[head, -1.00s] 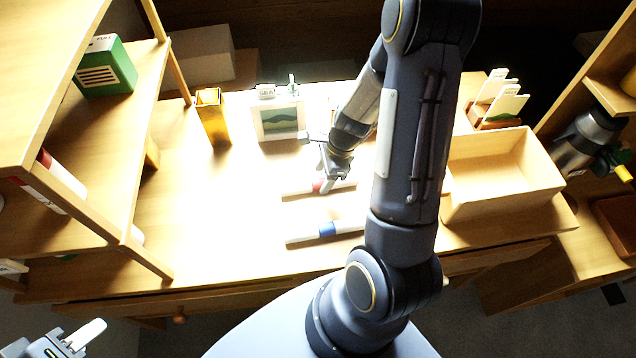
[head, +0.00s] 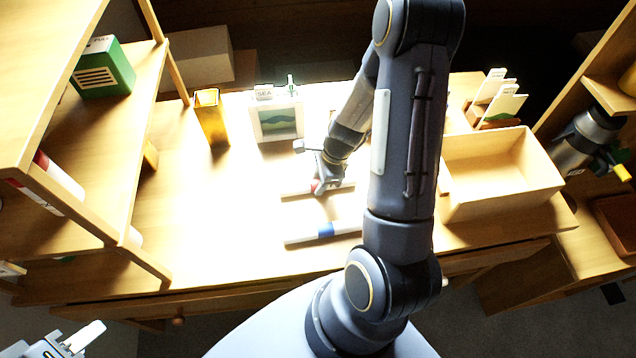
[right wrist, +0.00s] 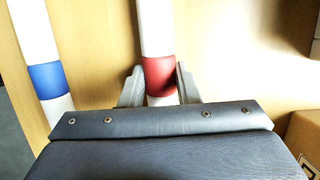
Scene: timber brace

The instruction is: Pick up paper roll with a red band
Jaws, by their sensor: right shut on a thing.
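The paper roll with a red band (head: 296,190) lies on the brightly lit desk, partly hidden behind my right gripper (head: 318,188). In the right wrist view the red band (right wrist: 160,75) sits between the two fingers of my right gripper (right wrist: 159,88), which are shut on it. The roll appears to be at desk level; I cannot tell whether it is lifted. My left gripper (head: 78,342) is at the bottom left corner, away from the desk, only partly in view; its jaw opening is unclear.
A roll with a blue band (head: 325,230) lies nearer the front edge, also in the right wrist view (right wrist: 46,78). A framed picture (head: 278,122) and an amber vase (head: 211,118) stand behind. A wooden box (head: 500,190) is at right, a shelf (head: 120,165) at left.

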